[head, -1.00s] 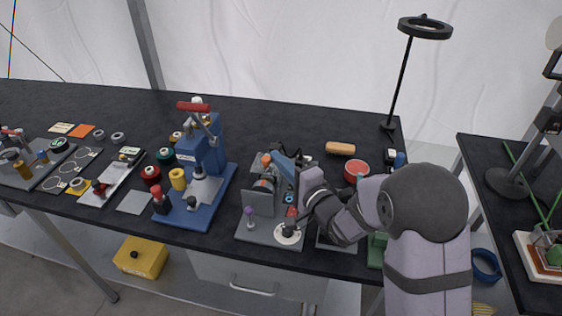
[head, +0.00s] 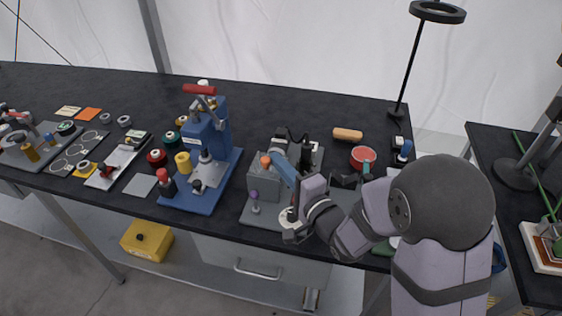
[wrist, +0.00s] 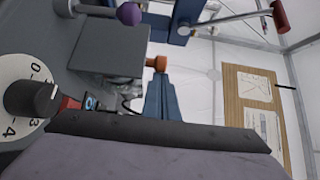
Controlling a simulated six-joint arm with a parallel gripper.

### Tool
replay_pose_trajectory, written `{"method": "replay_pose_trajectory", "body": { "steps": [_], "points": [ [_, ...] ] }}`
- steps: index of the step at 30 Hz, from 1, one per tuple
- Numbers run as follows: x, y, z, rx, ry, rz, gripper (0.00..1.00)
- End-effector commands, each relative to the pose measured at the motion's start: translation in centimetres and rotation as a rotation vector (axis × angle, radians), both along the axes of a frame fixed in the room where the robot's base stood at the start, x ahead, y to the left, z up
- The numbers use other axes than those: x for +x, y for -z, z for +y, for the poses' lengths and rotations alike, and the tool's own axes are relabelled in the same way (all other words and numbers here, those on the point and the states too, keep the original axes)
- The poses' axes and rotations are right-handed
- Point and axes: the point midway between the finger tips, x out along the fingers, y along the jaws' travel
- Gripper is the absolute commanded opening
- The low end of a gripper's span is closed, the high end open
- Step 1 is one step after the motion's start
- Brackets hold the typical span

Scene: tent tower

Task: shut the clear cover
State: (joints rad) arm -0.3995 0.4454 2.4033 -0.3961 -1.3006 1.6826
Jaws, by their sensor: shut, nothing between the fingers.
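The grey machine (head: 262,186) stands on a base plate near the table's front edge. Its clear cover (wrist: 122,88) shows only faintly in the wrist view. An orange knob (head: 265,161), apparently on the cover, is at the machine's upper left; it also shows in the wrist view (wrist: 157,63). My gripper (head: 273,154) has blue fingers, shut and empty, with the tips close to the knob. I cannot tell whether they touch it, nor whether the cover is fully down. A white numbered dial (wrist: 20,72) with a black knob sits beside the machine.
A purple knob (head: 255,195) stands at the machine's front left. A blue press (head: 205,150) is left of it. A red bowl (head: 363,157) and a tan cylinder (head: 347,134) lie to the right.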

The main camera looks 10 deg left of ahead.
Motion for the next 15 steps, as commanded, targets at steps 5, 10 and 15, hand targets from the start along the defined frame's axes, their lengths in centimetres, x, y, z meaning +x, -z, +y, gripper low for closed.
{"method": "replay_pose_trajectory", "body": {
  "steps": [5, 10, 15],
  "points": [
    [-0.6, 0.2, 0.1, -0.004, -0.013, 0.003, 0.00],
    [-1.5, 0.1, -1.0, -0.003, -0.011, 0.003, 0.00],
    [-2.9, -0.2, -2.8, -0.005, -0.006, 0.009, 0.00]
  ]
}}
